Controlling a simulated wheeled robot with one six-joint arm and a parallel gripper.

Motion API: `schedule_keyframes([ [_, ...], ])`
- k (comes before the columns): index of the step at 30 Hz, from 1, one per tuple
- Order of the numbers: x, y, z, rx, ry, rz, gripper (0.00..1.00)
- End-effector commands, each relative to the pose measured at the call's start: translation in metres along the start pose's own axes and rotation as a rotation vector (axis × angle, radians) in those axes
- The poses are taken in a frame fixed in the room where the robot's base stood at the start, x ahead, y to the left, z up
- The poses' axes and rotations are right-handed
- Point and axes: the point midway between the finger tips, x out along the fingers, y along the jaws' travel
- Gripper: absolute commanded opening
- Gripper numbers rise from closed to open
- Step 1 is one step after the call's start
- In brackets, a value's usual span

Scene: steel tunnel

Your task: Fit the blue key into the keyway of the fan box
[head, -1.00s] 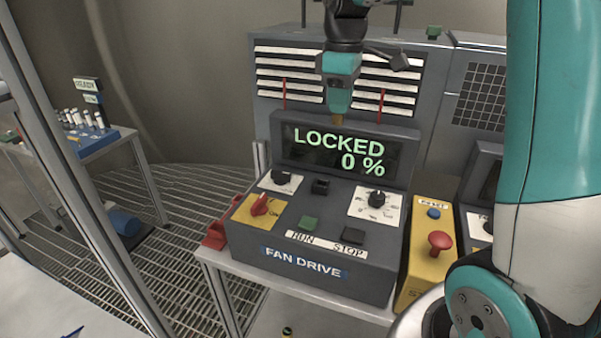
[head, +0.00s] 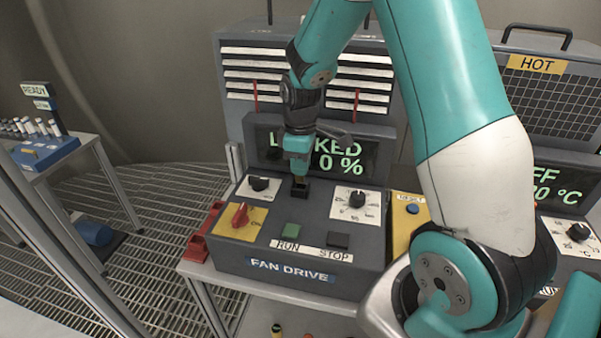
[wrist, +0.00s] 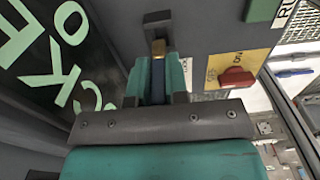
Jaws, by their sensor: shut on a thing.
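The fan box (head: 290,262), labelled FAN DRIVE, stands on a table in the head view. Its small black keyway block (head: 300,190) is on the top panel, below the display; it also shows in the wrist view (wrist: 157,18). My gripper (head: 298,170) points down just above the block. In the wrist view my gripper (wrist: 157,88) is shut on the blue key (wrist: 157,76), whose brass tip (wrist: 158,48) points at the keyway. The tip is at or very near the block; I cannot tell whether it has entered. The display (head: 345,160), partly hidden by my arm, shows 0 %.
A red switch (head: 240,215) and black knobs (head: 259,183) (head: 357,198) stand up near the keyway. The display housing rises just behind it. A yellow box (head: 405,228) is close on the right, partly behind my arm. A heater unit (head: 545,110) labelled HOT stands at right.

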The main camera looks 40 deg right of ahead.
Motion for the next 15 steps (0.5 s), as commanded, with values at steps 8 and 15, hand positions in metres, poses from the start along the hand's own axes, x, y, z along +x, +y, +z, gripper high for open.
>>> schedule_keyframes([
  [8,0.034,-0.001,0.0,0.0,-0.002,-0.003,0.0],
  [15,0.041,0.0,0.0,0.0,0.001,0.0,0.0],
])
